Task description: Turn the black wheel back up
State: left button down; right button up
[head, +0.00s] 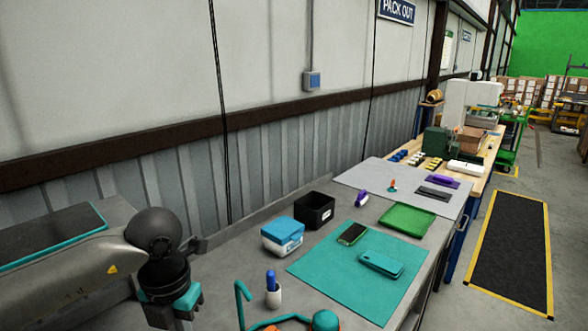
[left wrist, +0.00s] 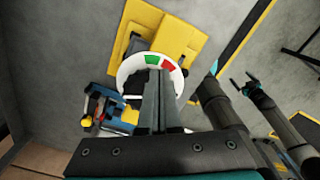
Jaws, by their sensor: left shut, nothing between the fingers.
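I do not see a black wheel that I can make out in either view. My left arm comes in at the left of the head view, over the near end of the bench, with a dark, teal-edged end low in the picture. In the left wrist view my left gripper (left wrist: 160,82) is shut and empty, its fingers together. The fingers cover part of a white ring with red and green marks; I cannot tell what it is. Another dark arm with a small forked end shows at the right of that view, too small to read.
The grey bench (head: 236,255) runs along the wall. On it are a black bin (head: 314,210), a blue-and-white box (head: 282,236), a pen holder (head: 273,296) and a teal mat (head: 335,285) with two phone-like items. A black floor mat (head: 511,250) lies to the right.

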pick_arm(q)
jog(key=shift+f+b, duration=1.05)
jog(key=shift+f, duration=0.5)
jog(key=shift+s+a, duration=0.2)
jog(key=shift+w+a, duration=0.1)
jog(key=shift+a, duration=0.1)
jog(key=shift+w+a+b, duration=0.15)
jog(key=shift+a+b, duration=0.35)
jog(key=shift+a, duration=0.05)
jog(key=shift+w+a+b, duration=0.15)
jog(key=shift+a+b, duration=0.3)
jog(key=shift+a, duration=0.1)
jog(key=shift+a+b, duration=0.4)
jog(key=shift+a, duration=0.45)
jog(key=shift+w, duration=0.2)
jog(key=shift+w+a, duration=0.1)
